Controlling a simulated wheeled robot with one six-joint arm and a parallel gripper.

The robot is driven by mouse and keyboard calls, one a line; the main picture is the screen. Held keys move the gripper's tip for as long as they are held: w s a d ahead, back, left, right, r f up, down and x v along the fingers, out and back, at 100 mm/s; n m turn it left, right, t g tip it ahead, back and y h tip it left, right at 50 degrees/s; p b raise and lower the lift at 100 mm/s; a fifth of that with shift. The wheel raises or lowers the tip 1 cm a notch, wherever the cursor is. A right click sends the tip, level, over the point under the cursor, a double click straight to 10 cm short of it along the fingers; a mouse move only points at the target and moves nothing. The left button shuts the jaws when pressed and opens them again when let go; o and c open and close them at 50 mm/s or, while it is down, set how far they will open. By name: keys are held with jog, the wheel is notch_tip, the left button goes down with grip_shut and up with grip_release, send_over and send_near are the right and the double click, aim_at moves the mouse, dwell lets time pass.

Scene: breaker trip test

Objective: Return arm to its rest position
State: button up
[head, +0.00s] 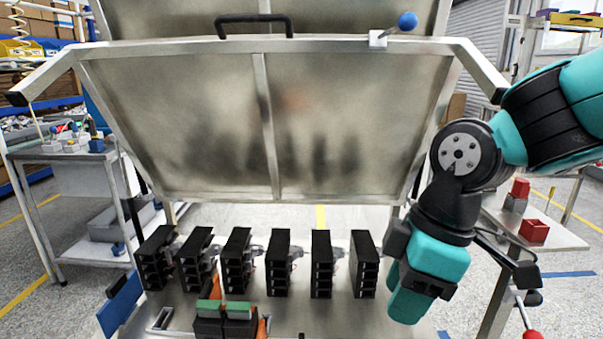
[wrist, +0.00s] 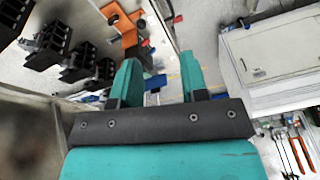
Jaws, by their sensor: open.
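My gripper (wrist: 160,82) is open and empty in the wrist view, its two teal fingers apart with floor visible between them. In the head view my teal and black arm comes in from the right, bent downward, and its end hangs right of the row of black breakers (head: 321,264). I cannot make out the fingertips clearly there. The breakers stand on a metal test bench (head: 340,322); some also show at the upper left of the wrist view (wrist: 55,40), apart from the fingers.
A tilted clear guard with a black handle (head: 253,20) and a blue-knobbed lever (head: 405,22) stands above the bench. A right side table holds a red box (head: 534,231). A left trolley (head: 60,155) holds small parts. The wrist view shows a white cabinet (wrist: 275,55) and hand tools (wrist: 290,145).

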jog(key=s+d+m+y, duration=0.1)
jog(key=s+d+m, duration=0.2)
jog(key=s+m, duration=0.6)
notch_tip(320, 180, up, 13)
jog(key=n+p, duration=0.1)
jog(key=p, duration=1.1)
jog(key=shift+s+a+p, duration=0.3)
jog(key=shift+p, duration=0.1)
